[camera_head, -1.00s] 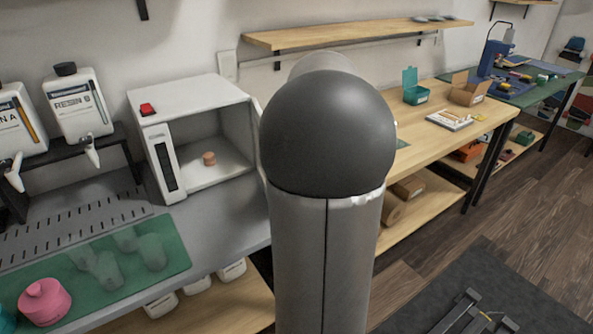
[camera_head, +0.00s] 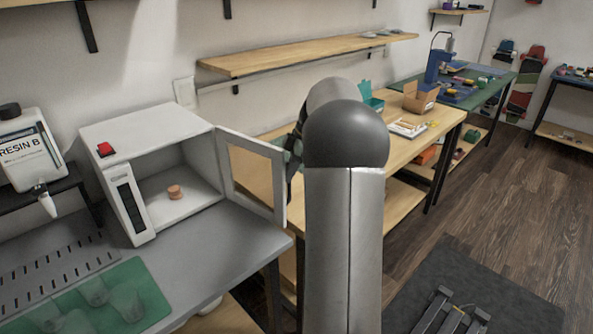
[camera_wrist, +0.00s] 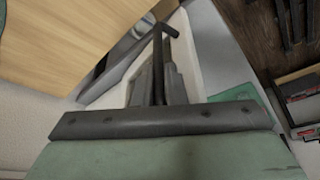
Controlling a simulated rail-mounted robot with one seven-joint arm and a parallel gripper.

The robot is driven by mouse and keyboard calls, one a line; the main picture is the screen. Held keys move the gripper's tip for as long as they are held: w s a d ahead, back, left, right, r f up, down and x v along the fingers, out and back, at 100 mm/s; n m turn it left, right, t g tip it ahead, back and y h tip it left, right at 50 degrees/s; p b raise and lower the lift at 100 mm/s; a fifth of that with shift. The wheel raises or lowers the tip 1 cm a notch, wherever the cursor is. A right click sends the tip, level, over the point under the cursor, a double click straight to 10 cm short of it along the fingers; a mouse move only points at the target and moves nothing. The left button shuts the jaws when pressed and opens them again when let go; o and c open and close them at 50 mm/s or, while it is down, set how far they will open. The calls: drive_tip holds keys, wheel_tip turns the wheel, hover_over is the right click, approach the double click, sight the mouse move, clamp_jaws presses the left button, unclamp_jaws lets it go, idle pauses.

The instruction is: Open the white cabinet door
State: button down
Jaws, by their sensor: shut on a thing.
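The white cabinet (camera_head: 157,126) stands on the grey bench at left in the head view, with a red button on top. Its door (camera_head: 279,190), a white frame around a window, stands wide open on the right side, and the inside is exposed. A small tan cylinder (camera_head: 175,192) sits inside. My gripper (camera_wrist: 160,75) is shut on the door by a dark bar, seemingly its handle, in the wrist view. In the head view the gripper is mostly hidden behind the door and my arm.
A wooden workbench (camera_head: 405,165) with boxes and parts stands right of the door, behind my arm. A wooden shelf (camera_head: 300,57) is on the wall above.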

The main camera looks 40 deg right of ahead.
drive_tip(key=shift+w+a+r, duration=0.2)
drive_tip(key=shift+w+a, duration=0.05)
drive_tip(key=shift+a, duration=0.05)
drive_tip(key=c, duration=1.5)
unclamp_jaws()
drive_tip(key=shift+w+a, duration=0.1)
drive_tip(key=shift+s+d+f, duration=0.1)
drive_tip(key=shift+s+d, duration=0.1)
drive_tip(key=shift+d+r, duration=0.1)
drive_tip(key=shift+r, duration=0.1)
drive_tip(key=p+v, duration=0.3)
drive_tip(key=v, duration=1.4)
